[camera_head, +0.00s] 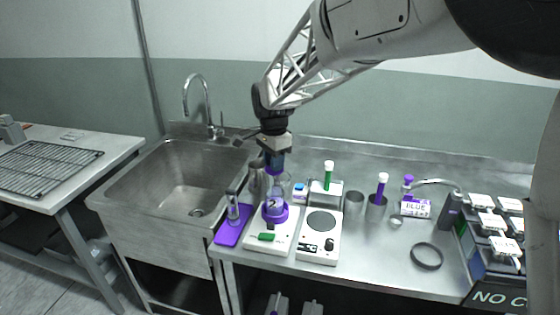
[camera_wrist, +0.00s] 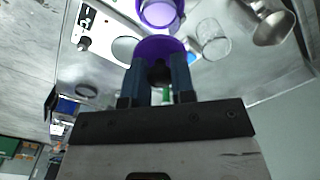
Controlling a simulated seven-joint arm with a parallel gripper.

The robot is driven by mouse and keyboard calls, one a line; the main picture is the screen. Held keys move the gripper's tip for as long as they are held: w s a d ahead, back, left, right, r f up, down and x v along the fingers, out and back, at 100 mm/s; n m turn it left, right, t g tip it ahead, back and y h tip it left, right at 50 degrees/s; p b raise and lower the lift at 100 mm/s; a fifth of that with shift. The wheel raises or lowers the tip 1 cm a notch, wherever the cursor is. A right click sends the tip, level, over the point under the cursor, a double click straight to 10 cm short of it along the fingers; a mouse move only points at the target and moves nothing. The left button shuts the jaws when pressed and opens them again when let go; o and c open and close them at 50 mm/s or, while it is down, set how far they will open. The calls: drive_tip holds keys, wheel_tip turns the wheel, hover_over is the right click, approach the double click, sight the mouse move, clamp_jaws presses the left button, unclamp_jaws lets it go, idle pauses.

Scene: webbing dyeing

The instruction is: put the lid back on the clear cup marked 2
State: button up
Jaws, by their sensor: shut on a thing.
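The clear cup marked 2 (camera_head: 272,211) stands upright on a white device with a green display. It has a purple base and looks purple inside; its open purple rim (camera_wrist: 160,14) shows at the top of the wrist view. My gripper (camera_head: 274,171) points down above the cup. In the wrist view my gripper (camera_wrist: 160,80) is shut on the dark knob of a purple lid (camera_wrist: 158,47). The lid is apart from the cup in that view. The lid is hard to make out in the head view.
A hotplate (camera_head: 318,246) stands right of the cup, and a purple mat (camera_head: 226,239) with a metal tool lies left. A clear beaker (camera_wrist: 213,42) and metal jug (camera_wrist: 273,27) are close by. Metal cups (camera_head: 375,208) stand further right. The sink (camera_head: 180,180) is at left.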

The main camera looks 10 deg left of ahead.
drive_tip(key=shift+f, duration=0.15)
drive_tip(key=shift+f, duration=3)
drive_tip(key=shift+f, duration=0.2)
idle(0.6)
drive_tip(key=o, duration=1.5)
drive_tip(key=shift+c, duration=0.2)
drive_tip(key=shift+r, duration=0.1)
drive_tip(key=shift+r, duration=3.4)
